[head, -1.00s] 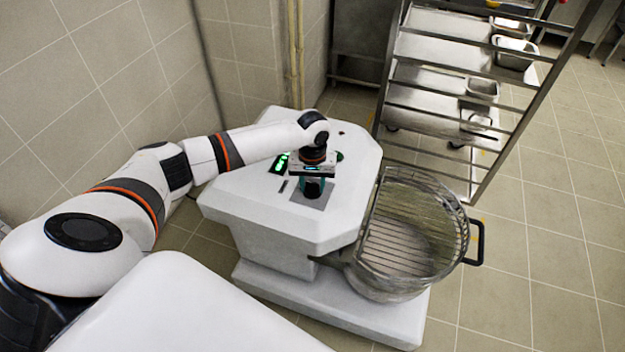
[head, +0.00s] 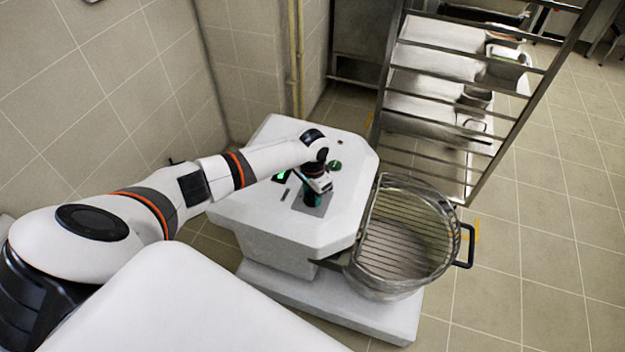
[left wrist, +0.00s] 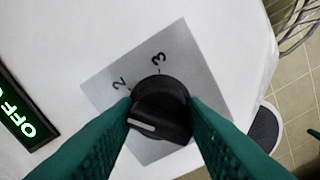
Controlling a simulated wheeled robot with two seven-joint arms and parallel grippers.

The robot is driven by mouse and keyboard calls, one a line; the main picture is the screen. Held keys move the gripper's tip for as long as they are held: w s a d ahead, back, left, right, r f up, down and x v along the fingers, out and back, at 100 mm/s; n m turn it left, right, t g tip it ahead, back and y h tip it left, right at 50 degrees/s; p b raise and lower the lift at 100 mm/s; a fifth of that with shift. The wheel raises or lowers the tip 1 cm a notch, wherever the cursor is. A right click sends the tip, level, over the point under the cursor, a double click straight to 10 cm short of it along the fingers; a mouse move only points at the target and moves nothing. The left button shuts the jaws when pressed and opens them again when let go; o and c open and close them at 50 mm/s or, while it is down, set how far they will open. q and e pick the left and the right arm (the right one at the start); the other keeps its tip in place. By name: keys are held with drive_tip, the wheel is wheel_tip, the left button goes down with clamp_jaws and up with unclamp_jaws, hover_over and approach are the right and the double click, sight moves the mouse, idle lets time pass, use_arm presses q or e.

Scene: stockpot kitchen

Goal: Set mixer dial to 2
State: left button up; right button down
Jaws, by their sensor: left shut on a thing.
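The mixer (head: 330,150) is a white machine. Its black dial (left wrist: 165,97) sits on a grey square plate (left wrist: 185,55), which also shows in the head view (head: 322,209). The numbers 2 and 3 are readable on the plate; other marks are hidden behind the fingers. The dial's white pointer line (left wrist: 142,126) lies toward the left finger, below the 2 and not in line with it. My left gripper (left wrist: 160,118) has its green fingers on both sides of the dial, shut on it. It also shows in the head view (head: 311,198). My right gripper is not in view.
A green display (left wrist: 22,110) reading OFF is beside the plate. The wire-guarded bowl (head: 400,250) stands to the right, a metal rack (head: 440,90) behind. Tiled walls bound the left.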

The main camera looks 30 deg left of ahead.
use_arm(q)
drive_tip(key=shift+m, duration=0.6)
drive_tip(key=o, duration=1)
drive_tip(key=shift+r, duration=0.15)
wheel_tip(320, 180, up, 12)
drive_tip(key=shift+f, duration=0.1)
